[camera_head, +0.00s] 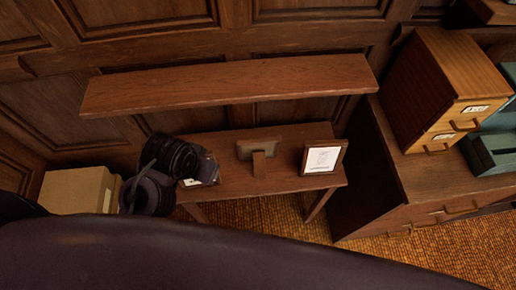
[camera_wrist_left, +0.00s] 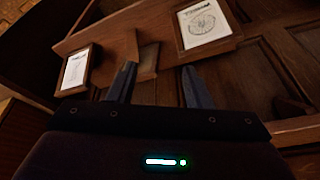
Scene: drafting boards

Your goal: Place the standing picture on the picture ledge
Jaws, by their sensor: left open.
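The picture ledge (camera_head: 230,85) is a long bare wooden board on the panelled wall. Below it on a small wooden table is a brown frame (camera_head: 270,141) with its plain back and prop leg toward me. A framed drawing (camera_head: 323,158) stands to its right; another picture (camera_head: 188,183) at left is mostly hidden by my left gripper (camera_head: 208,166). In the left wrist view my left gripper (camera_wrist_left: 160,70) is open, with the brown frame (camera_wrist_left: 148,62) beyond and between its fingers. Framed drawings flank it at left (camera_wrist_left: 75,70) and right (camera_wrist_left: 204,26). My right gripper is out of view.
The small table (camera_head: 232,183) stands under the ledge. A cardboard-coloured box (camera_head: 77,190) is at the left. A wooden drawer cabinet (camera_head: 440,85) on a desk (camera_head: 430,180) and a teal box (camera_head: 495,150) are at the right. Woven carpet (camera_head: 470,250) covers the floor.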

